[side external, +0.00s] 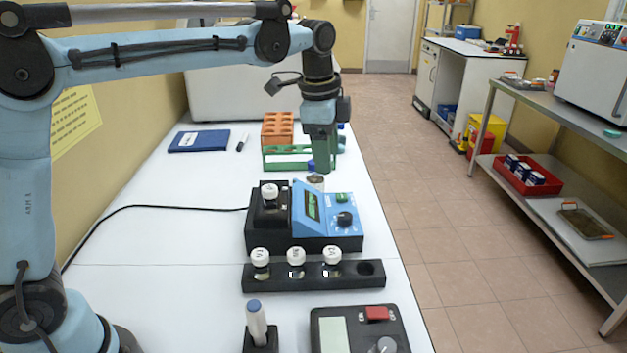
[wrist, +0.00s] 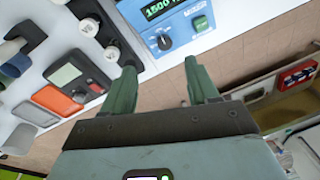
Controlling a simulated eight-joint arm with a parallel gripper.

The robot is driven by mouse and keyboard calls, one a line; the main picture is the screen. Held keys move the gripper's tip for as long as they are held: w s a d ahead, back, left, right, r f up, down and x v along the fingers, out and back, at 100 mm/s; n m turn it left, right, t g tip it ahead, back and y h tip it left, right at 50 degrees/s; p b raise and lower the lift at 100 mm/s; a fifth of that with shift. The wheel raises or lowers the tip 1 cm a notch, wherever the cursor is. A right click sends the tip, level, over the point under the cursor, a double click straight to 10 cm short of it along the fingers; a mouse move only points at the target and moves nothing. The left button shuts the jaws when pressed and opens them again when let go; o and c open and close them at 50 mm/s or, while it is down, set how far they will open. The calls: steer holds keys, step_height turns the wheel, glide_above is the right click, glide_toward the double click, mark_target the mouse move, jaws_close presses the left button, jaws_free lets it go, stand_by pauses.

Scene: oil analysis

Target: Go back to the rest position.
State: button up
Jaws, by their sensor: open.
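My arm reaches across the bench from the left.
The blue instrument (side external: 328,212) holds a white-capped vial (side external: 270,190). A black rack (side external: 314,276) in front holds three vials and one empty hole. A green rack (side external: 287,155), orange block (side external: 278,129) and blue notebook (side external: 199,141) lie farther back. The bench's left middle is clear except for a cable.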

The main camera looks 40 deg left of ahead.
steer(key=s+a+f+n+t, duration=0.2)
steer(key=s+n, duration=0.4)
steer(key=s, duration=0.3)
steer(key=s+a+f+n+t, duration=0.3)
steer(key=s+n, duration=0.3)
steer(key=s, duration=0.2)
steer(key=shift+s+f+t, duration=0.3)
steer(key=shift+s+f, duration=0.05)
steer(key=shift+f, duration=0.45)
